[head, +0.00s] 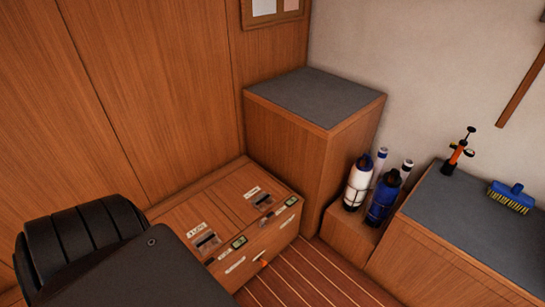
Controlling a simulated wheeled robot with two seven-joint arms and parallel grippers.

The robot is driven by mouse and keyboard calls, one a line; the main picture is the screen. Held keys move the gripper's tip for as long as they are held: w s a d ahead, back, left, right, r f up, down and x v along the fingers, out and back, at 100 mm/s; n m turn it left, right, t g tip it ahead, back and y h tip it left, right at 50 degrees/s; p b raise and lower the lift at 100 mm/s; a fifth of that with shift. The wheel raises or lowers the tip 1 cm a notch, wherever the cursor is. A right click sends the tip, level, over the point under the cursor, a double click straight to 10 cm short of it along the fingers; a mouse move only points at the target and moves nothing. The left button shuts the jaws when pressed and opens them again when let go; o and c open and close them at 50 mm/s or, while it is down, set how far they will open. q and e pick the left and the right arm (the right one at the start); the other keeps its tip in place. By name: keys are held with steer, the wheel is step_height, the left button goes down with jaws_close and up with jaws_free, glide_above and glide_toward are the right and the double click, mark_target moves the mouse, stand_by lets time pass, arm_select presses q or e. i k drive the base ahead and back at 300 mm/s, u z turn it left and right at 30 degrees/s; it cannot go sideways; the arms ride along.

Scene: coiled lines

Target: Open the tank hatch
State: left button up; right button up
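A low wooden locker (270,240) stands against the panelled wall. Its top carries two wooden panels that look like hatch lids, both lying flat and closed. The nearer lid (180,219) has a white label and a recessed metallic pull (207,242). The farther lid (229,201) has a similar label and pull (263,202). Small green-and-white tags sit beside the pulls. I cannot read the labels, so I cannot tell which lid is the tank hatch. The near left part of the locker is hidden by a dark shape. Neither of my grippers is in view.
A tall grey-topped cabinet (318,95) stands behind the locker. To its right, white (358,184) and blue (383,203) bottles stand on a low ledge. A grey-topped counter (475,225) holds an orange hand pump (457,153) and blue brush (511,195). The striped floor (310,278) is clear.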

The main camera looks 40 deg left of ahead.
mark_target(250, 192)
steer(key=u, duration=0.5)
steer(key=i, duration=1.15)
steer(key=u, duration=0.75)
